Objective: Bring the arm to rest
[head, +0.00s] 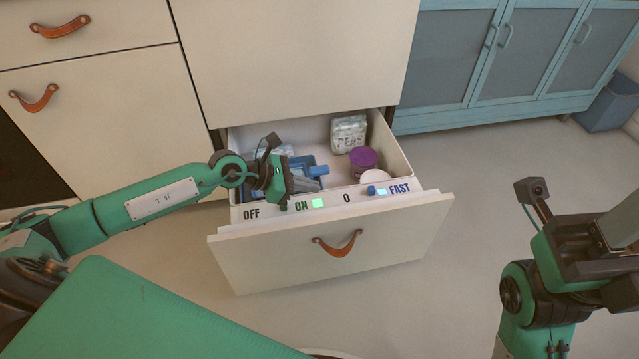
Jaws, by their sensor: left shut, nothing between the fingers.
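My left arm comes in from the left, and its green and black gripper (300,186) hangs over the left part of an open drawer (335,245). The gripper is shut and holds nothing. It is close above the drawer's front edge, near the "ON" label; I cannot tell whether it touches anything. My right arm shows at the right edge, over the floor and away from the drawer; its fingers are not visible.
The drawer holds a bag marked PEAS (348,133), a purple-lidded container (363,159) and blue items (316,171). Its front edge carries labels and a green light (318,203). Blue cabinets (510,60) and a bin (607,103) stand right. Floor is clear right of the drawer.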

